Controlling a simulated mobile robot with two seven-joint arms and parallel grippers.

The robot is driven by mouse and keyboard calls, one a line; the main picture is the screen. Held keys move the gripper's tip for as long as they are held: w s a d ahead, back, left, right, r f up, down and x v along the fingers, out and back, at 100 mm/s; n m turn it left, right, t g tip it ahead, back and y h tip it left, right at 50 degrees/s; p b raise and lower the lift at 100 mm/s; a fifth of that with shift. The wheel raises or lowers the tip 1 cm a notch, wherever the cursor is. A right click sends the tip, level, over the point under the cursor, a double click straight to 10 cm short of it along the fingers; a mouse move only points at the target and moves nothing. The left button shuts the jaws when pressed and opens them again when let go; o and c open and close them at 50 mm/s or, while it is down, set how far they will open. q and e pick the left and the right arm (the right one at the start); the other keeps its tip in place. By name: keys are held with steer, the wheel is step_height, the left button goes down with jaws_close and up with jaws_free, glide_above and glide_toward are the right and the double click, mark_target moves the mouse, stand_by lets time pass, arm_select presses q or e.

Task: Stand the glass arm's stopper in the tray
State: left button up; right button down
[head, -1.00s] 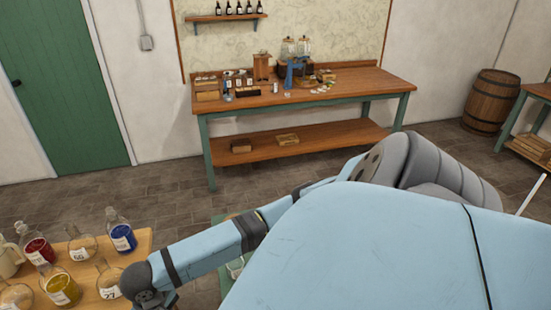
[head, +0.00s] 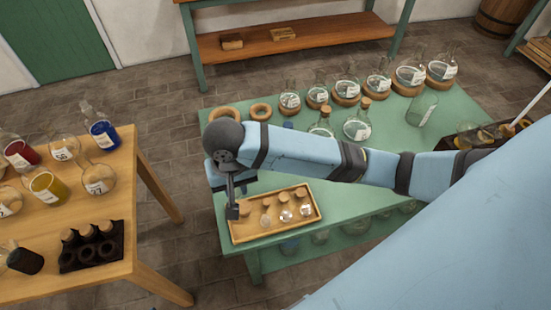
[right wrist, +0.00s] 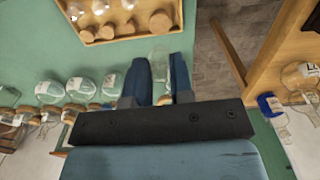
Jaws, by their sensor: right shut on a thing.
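The wooden tray (head: 284,231) lies on the green table's near left end. It holds several corks (head: 283,198) and clear glass pieces (head: 286,216). My right gripper (head: 232,210) points down over the tray's left end, its fingers dark and small in the head view. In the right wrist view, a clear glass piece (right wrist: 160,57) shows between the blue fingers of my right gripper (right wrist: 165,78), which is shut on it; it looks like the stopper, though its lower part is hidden. The tray also shows at the top of that view (right wrist: 130,37). My left gripper is not in view.
Several round flasks (head: 357,129) and cork rings (head: 261,111) stand on the green table (head: 235,180), beyond my right arm. At left, a wooden table (head: 125,190) carries coloured flasks and a dark cork rack (head: 90,246). A floor gap separates the tables.

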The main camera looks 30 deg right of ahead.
steer(key=shift+s+a+f, duration=0.15)
steer(key=shift+a+f, duration=0.05)
steer(key=shift+a, duration=0.1)
step_height(320, 180, down, 18)
steer(key=shift+f, duration=0.6)
steer(key=c, duration=1)
jaws_free()
steer(key=shift+f, duration=0.1)
